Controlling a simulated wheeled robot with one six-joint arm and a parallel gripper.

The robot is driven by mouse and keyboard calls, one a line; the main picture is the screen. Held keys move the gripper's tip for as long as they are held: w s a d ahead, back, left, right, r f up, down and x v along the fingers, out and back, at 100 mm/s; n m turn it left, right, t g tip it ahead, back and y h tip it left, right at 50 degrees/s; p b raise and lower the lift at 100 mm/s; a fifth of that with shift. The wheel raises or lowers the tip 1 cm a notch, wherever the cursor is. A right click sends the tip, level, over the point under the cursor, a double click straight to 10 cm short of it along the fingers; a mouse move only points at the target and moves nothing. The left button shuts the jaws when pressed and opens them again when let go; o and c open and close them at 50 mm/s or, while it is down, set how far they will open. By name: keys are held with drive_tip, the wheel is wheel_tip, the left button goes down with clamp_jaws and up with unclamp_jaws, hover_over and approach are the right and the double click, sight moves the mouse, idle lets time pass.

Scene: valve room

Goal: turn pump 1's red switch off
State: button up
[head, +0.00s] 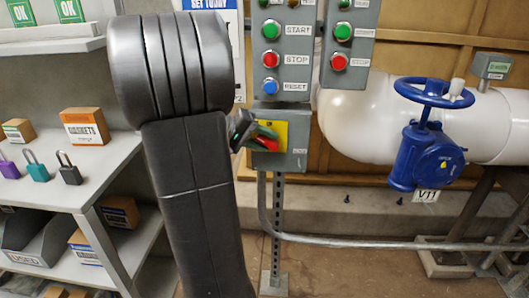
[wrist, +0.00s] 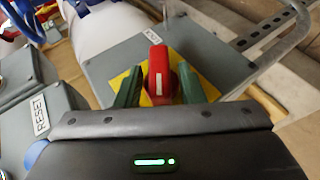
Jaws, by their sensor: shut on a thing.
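The red switch (wrist: 158,72) sits on a yellow plate on a grey box in the wrist view. Its bar has a white mark and points up the picture, tilted slightly. My gripper (wrist: 160,88) has a green fingertip on each side of the switch and is shut on it. In the head view the red switch (head: 266,142) shows in part behind my gripper (head: 250,134), on the yellow plate (head: 284,128). The small label on the box is too small to read, so I cannot confirm the pump number.
Above the box is a grey panel with START, STOP and RESET buttons (head: 270,59); another panel (head: 345,40) stands to its right. A blue valve (head: 427,150) tagged V11 is on the white pipe. Shelves with padlocks (head: 68,168) and boxes are at left.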

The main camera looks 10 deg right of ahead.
drive_tip(key=h+b, duration=0.2)
drive_tip(key=f+n+h+b, duration=0.1)
drive_tip(key=h+b, duration=0.1)
drive_tip(key=shift+a, duration=0.15)
drive_tip(key=shift+n+h+b, duration=0.5)
drive_tip(key=shift+h+b, duration=0.3)
drive_tip(key=shift+h, duration=0.2)
drive_tip(key=shift+r, duration=0.1)
drive_tip(key=o, duration=0.6)
drive_tip(key=shift+w, duration=0.1)
drive_tip(key=shift+o, duration=0.2)
drive_tip(key=shift+a, duration=0.1)
drive_tip(key=a, duration=0.7)
drive_tip(key=shift+s+p, duration=0.45)
drive_tip(key=shift+a, duration=0.1)
